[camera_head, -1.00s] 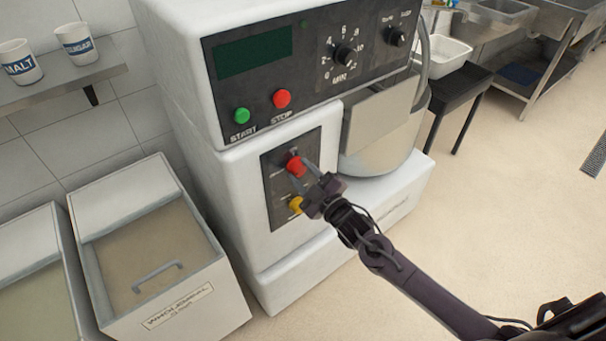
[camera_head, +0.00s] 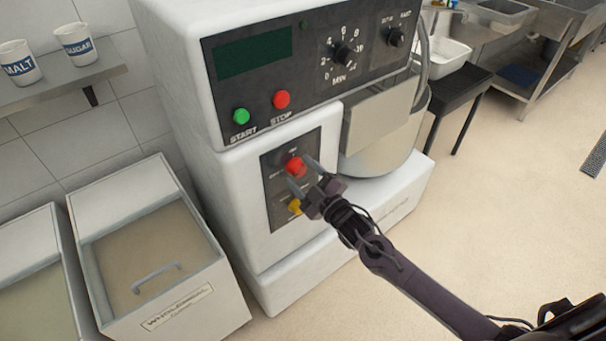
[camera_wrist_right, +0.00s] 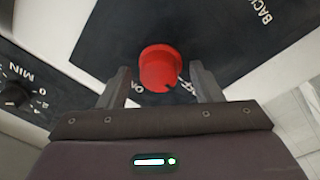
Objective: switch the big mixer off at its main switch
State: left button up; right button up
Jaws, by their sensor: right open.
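The big mixer (camera_head: 236,187) is a white machine with a dark upper control panel and a smaller dark switch panel below. A red knob (camera_head: 295,166) sits on the lower panel, above a yellow knob (camera_head: 294,206). The red knob also shows in the right wrist view (camera_wrist_right: 160,68), with partly hidden lettering beside it. My right gripper (camera_head: 303,174) is open in front of the lower panel. In the wrist view its fingers (camera_wrist_right: 163,85) stand on either side of the red knob, without closing on it. My left gripper is not in view.
The upper panel has a green START button (camera_head: 241,116), a red STOP button (camera_head: 281,99) and dials. A metal bowl (camera_head: 380,143) is at the mixer's right. A flour bin (camera_head: 205,305) stands left.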

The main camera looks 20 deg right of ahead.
jog(key=v, duration=0.7)
jog(key=shift+s+b, duration=0.4)
jog(key=shift+b, duration=0.05)
jog(key=shift+d+f, duration=0.15)
